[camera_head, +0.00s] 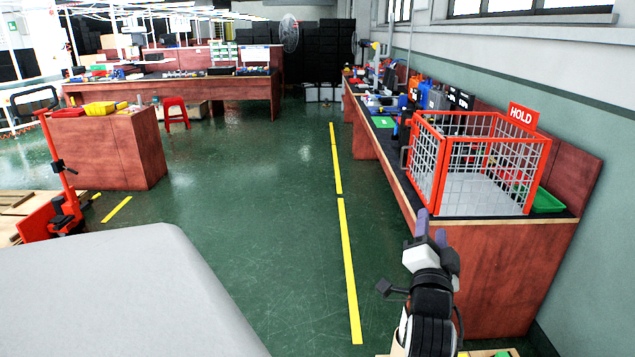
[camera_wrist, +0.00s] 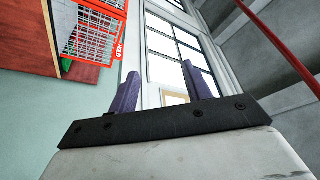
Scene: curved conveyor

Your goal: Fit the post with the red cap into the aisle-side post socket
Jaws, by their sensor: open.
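My gripper (camera_head: 431,230) is at the lower right of the head view, in front of the near end of the red workbench. Its two purple fingers point up. In the wrist view my gripper (camera_wrist: 162,72) has its fingers apart with nothing between them; windows show behind. I cannot make out a post with a red cap or a post socket in either view.
A red-framed mesh cage (camera_head: 480,165) with a HOLD sign (camera_head: 523,116) stands on the red workbench (camera_head: 500,255), with a green tray (camera_head: 546,202) beside it. Small yellow and green things (camera_head: 490,353) show at the bottom edge. The aisle floor (camera_head: 270,200) is clear.

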